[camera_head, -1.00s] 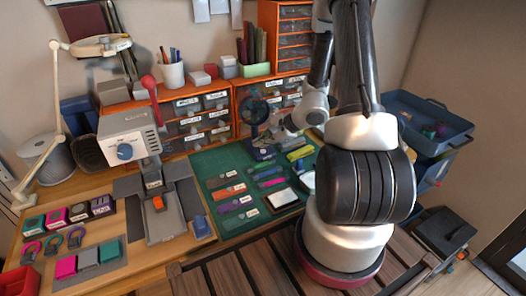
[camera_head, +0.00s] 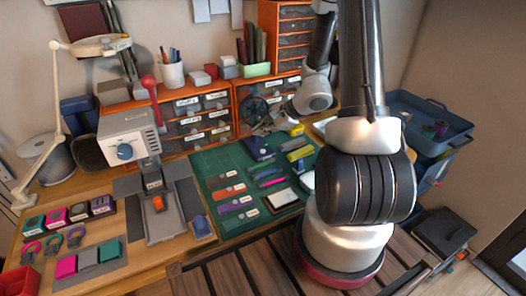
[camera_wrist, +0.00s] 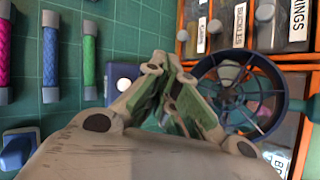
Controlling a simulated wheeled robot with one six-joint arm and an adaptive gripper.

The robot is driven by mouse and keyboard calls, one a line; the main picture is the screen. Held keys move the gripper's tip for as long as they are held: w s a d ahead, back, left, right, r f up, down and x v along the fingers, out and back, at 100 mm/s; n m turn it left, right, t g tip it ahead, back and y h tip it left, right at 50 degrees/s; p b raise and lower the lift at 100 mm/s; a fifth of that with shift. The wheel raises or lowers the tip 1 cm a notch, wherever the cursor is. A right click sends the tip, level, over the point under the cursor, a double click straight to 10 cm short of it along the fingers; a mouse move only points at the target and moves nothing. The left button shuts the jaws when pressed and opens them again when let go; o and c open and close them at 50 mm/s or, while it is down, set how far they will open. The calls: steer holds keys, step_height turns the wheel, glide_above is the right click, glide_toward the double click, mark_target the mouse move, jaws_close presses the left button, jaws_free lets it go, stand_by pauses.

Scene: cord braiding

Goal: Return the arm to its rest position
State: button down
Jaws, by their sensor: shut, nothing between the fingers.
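My gripper (camera_head: 264,127) is at the end of my folded arm, above the back edge of the green cutting mat (camera_head: 212,166) and in front of the orange drawer units. It is shut and empty. In the wrist view its fingers (camera_wrist: 165,68) come together at the tips with nothing between them. A dark blue ring-shaped thing (camera_wrist: 240,95) shows just right of the fingers there; in the head view it stands behind my gripper, partly hidden.
Several braided cord pieces (camera_wrist: 90,62) lie on the mat. The orange drawers (camera_head: 206,124) stand close behind. A grey press (camera_head: 132,143) with a red-knobbed lever is at left. A blue tray cart (camera_head: 440,112) stands right of my arm.

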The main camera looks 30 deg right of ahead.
stand_by(0.4)
steer(key=s+a+r+n+g, duration=0.1)
steer(key=s+r+n+g, duration=0.25)
steer(key=s, duration=0.45)
steer(key=s+r+n+g, duration=0.3)
steer(key=s+r+n, duration=0.15)
steer(key=s, duration=0.35)
steer(key=s+d+r+n+t+h, duration=0.1)
steer(key=s+r+n+t+h, duration=0.1)
steer(key=s+r+n, duration=0.3)
steer(key=s+d+r+n+t+h, duration=0.1)
steer(key=s+r+n+h, duration=0.3)
steer(key=r, duration=0.9)
steer(key=shift+s+n+t, duration=0.4)
steer(key=shift+n+t, duration=0.05)
steer(key=shift+n, duration=0.45)
stand_by(3.3)
